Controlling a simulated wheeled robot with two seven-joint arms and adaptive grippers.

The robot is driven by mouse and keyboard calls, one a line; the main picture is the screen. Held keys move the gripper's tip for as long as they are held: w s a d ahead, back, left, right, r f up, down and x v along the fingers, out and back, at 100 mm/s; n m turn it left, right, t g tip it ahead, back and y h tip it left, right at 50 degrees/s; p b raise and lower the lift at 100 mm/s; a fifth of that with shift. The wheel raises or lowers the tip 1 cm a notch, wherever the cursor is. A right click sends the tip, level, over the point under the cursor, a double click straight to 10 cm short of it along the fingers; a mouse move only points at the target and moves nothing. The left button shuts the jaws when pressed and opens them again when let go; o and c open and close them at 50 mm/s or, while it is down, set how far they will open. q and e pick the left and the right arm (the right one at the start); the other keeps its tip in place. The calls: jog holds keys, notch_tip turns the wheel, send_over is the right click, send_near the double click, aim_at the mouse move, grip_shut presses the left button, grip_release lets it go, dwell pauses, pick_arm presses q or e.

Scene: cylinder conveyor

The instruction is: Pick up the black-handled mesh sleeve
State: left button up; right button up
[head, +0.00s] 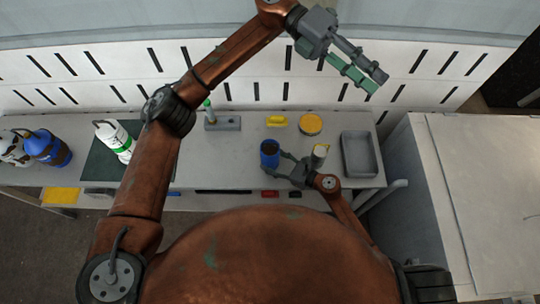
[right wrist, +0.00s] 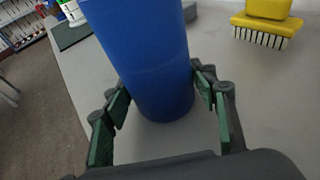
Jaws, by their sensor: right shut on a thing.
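I see nothing that I can clearly identify as a black-handled mesh sleeve. A blue cylinder (head: 270,147) with a dark top stands upright on the grey bench. It fills the middle of the right wrist view (right wrist: 140,50). My right gripper (head: 284,165) is around it, with green finger pads at its left and right sides, and is shut on it low down. Its base appears at or very near the bench surface. My left gripper (head: 377,82) is raised above the back of the bench, empty, with its fingers apart.
A yellow brush (head: 277,121), a yellow round container (head: 310,124), a white-and-yellow cup (head: 319,152) and a grey tray (head: 361,155) are nearby. A green-capped item (head: 208,108) stands farther left.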

pick_arm(q)
jog(key=s+d+f+m+t+y, duration=0.1)
jog(key=s+f+y, duration=0.15)
jog(key=f, duration=0.45)
jog(key=s+f+m+t+y, duration=0.2)
jog(key=f+y, duration=0.1)
jog(key=f, duration=0.3)
jog(key=m+t+y, duration=0.4)
jog(key=t+y, duration=0.5)
jog(key=y, duration=0.2)
send_near(268, 144)
jog(key=x, duration=0.8)
jog(key=shift+w+a+f, duration=0.15)
jog(key=shift+a+f, duration=0.05)
jog(key=shift+f, duration=0.15)
jog(key=shift+c, duration=0.2)
grip_shut()
